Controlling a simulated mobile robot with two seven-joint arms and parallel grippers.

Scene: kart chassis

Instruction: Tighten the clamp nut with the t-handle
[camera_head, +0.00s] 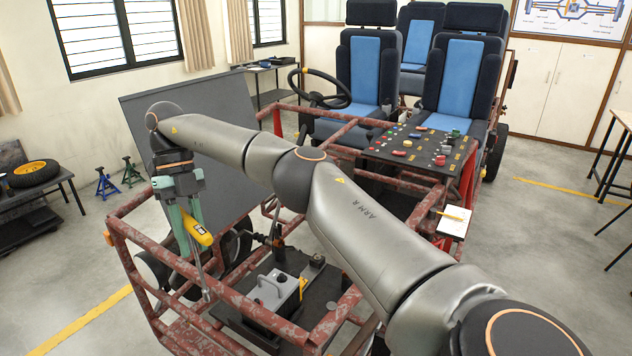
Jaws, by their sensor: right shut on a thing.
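My right arm reaches across the view from the lower right, and its gripper (188,232) points down at the left with pale green fingers. It is shut on a yellow handle (198,230), which looks like the t-handle. A thin metal shaft runs down from the handle toward the front of the red kart frame (128,258). I cannot make out the clamp nut, nor whether the shaft's lower end touches anything. My left gripper is not in view.
A grey box with a handle (275,291) sits on a dark plate inside the frame. A panel with colored buttons (425,150) and blue seats (366,70) are further back. A dark board (205,150) stands behind my arm. Open floor lies at the left.

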